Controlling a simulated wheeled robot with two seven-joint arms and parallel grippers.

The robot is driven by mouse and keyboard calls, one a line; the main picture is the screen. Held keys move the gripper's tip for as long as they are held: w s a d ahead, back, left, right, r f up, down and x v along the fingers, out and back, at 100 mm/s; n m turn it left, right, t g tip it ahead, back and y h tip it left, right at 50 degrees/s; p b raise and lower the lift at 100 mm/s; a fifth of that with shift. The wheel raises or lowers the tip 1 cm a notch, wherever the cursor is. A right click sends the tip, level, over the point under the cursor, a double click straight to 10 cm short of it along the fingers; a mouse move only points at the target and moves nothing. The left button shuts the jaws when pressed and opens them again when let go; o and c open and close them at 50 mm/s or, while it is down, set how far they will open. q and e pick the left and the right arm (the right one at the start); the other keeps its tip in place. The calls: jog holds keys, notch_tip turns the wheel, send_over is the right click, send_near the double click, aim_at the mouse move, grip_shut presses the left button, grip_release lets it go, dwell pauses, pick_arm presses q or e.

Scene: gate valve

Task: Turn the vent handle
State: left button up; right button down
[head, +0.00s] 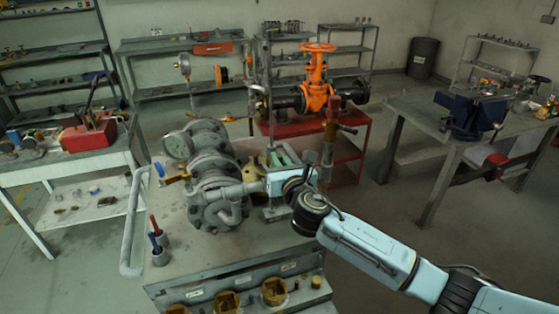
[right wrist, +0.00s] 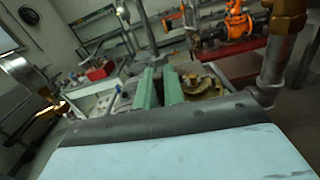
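My right gripper (head: 282,155) is over the workbench, to the right of a grey flanged valve assembly (head: 213,180). Its two green fingers (right wrist: 161,88) are a small gap apart, with nothing seen held between them. A brass valve with a red upright handle (head: 332,108) tops a grey pipe, just right of and above the gripper, apart from the fingers. The right wrist view shows its brass fitting (right wrist: 289,12) and pipe (right wrist: 275,65) at the right; the handle is cut off there. Another brass valve (head: 176,179) with a blue handle is at the left. No label shows which is the vent handle. My left gripper is not in view.
A pressure gauge (head: 178,146) stands at the assembly's left. A grey pipe rail (head: 133,225) runs along the bench's left side. An orange valve (head: 316,85) sits on a red stand behind. A table with a blue vise (head: 470,115) is at the right. Floor between is clear.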

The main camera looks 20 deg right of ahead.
jog(key=shift+m, duration=0.3)
jog(key=m, duration=0.4)
jog(key=shift+d+f, duration=0.15)
jog(key=shift+d, duration=0.1)
jog(key=shift+d+f+m+b, duration=0.1)
jog(key=shift+f+m+b, duration=0.15)
jog(key=shift+m, duration=1.8)
jog(key=shift+d+f+m+b, duration=0.1)
jog(key=shift+d+m+b, duration=0.1)
jog(key=shift+m, duration=1.8)
jog(key=shift+d+f+m+b, duration=0.1)
jog(key=shift+f+m+b, duration=0.15)
jog(key=shift+m, duration=1.8)
jog(key=shift+a, duration=0.1)
jog(key=c, duration=1.5)
grip_release()
jog(key=shift+r, duration=0.1)
